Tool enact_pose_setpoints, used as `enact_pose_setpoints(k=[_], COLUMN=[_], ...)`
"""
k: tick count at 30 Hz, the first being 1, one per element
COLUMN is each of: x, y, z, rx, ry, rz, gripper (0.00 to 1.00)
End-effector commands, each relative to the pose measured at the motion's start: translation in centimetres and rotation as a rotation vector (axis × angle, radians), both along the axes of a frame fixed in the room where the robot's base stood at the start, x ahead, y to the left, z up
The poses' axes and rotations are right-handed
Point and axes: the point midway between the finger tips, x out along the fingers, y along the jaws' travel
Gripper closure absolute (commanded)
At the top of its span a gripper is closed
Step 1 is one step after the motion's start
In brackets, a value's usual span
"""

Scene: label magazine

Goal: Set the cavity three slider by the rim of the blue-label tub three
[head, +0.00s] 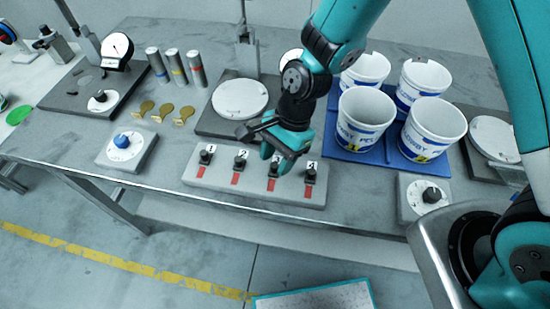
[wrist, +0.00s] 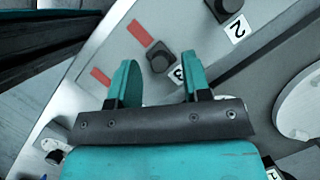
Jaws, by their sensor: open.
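The slider block (head: 250,188) is a pale panel with a row of dark knobs, number tags and red strips. The cavity three slider (head: 272,183) is a dark knob just above its red strip, partly under my gripper; it also shows in the wrist view (wrist: 160,60) beside a part-hidden 3 tag. My gripper (head: 275,160) is open above it. In the wrist view its fingers (wrist: 159,72) stand on either side of the knob, with nothing held. I cannot tell which is tub three.
Left of the slider block is a blue-knob dial box (head: 122,145); right of it is a black-knob box (head: 425,195). A round white plate (head: 240,98) lies behind. Grey cylinders (head: 175,68) and brass pieces (head: 163,112) stand farther left. The table's front edge is close.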

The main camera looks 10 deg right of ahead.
Motion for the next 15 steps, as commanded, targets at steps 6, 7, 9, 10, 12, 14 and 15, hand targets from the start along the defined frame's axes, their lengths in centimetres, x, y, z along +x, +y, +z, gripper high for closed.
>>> enact_pose_setpoints(k=[6, 7, 9, 10, 12, 14, 15], x=[-0.35, -0.36, -0.35, -0.34, -0.35, -0.34, -0.35], y=[0.42, 0.44, 0.45, 0.45, 0.44, 0.45, 0.44], z=[-1.25, -1.28, -1.32, -1.33, -1.31, -1.30, -1.30], rx=[0.000, 0.000, 0.000, 0.001, 0.000, 0.000, 0.000], ry=[0.000, 0.000, 0.000, -0.001, 0.000, 0.000, 0.000], rz=[0.001, 0.001, 0.001, 0.001, 0.001, 0.001, 0.000], gripper=[0.56, 0.56, 0.56, 0.56, 0.56, 0.58, 0.67])
